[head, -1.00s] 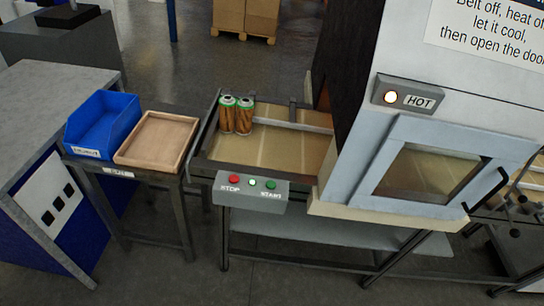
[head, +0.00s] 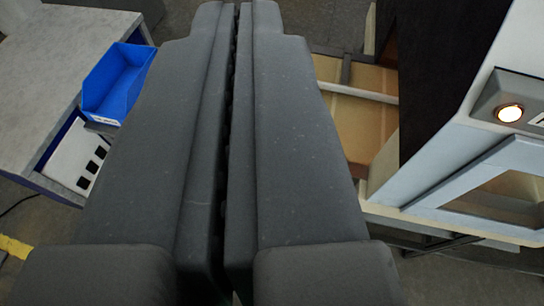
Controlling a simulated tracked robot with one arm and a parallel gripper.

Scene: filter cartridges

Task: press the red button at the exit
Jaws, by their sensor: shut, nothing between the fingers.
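My gripper (head: 237,8) fills the middle of the head view, its two dark grey fingers side by side and shut with nothing between them. The red button and its grey STOP/START box are hidden behind the fingers. Whether the gripper touches the button cannot be seen. To the right of the fingers a piece of the tan conveyor belt (head: 352,122) shows at the machine's exit. The cartridges are also hidden.
The white machine (head: 440,160) with its dark curtain or panel (head: 435,60) stands close on the right; its amber HOT lamp (head: 510,113) is lit. A blue bin (head: 118,82) and a grey-topped bench (head: 55,65) are on the left.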

